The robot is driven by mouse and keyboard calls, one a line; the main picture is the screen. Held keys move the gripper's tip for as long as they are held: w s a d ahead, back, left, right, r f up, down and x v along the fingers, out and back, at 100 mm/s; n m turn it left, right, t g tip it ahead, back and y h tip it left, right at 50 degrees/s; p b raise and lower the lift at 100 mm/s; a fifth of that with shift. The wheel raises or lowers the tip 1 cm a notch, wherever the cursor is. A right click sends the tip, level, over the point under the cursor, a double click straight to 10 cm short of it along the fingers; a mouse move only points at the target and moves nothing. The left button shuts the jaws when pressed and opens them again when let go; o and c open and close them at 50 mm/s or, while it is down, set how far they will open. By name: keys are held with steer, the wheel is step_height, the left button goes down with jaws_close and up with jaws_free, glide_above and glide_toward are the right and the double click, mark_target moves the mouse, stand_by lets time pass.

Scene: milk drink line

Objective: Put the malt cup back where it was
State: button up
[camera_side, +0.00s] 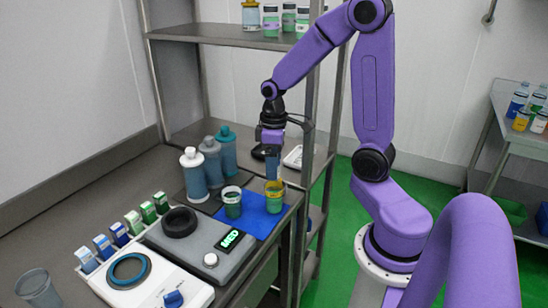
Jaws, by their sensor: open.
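Two small cups stand near the blue mat (262,222). One, with a yellow upper part and green lower part (275,197), stands at the mat's right edge. The other, a dark green cup with a pale rim (232,203), stands to its left. I cannot tell by label which one is the malt cup. My gripper (272,172) is open, pointing down directly over the yellow-and-green cup. Its fingertips are close to the cup's rim; whether they reach around it is too small to tell.
Several bottles (194,172) stand behind the cups. A grey scale with a black ring (180,222), a white device (130,272) and a row of small boxes (133,221) fill the counter to the left. A clear cup (37,288) stands front left. A shelf post (314,100) rises close to my gripper.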

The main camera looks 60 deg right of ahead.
steer(key=s+a+r+n, duration=0.35)
steer(key=s+a, duration=0.35)
steer(key=a, duration=0.4)
steer(key=s+a+n, duration=0.4)
steer(key=s+a, duration=0.1)
steer(key=s, duration=0.6)
steer(key=shift+s+r, duration=0.15)
steer(key=shift+r, duration=0.3)
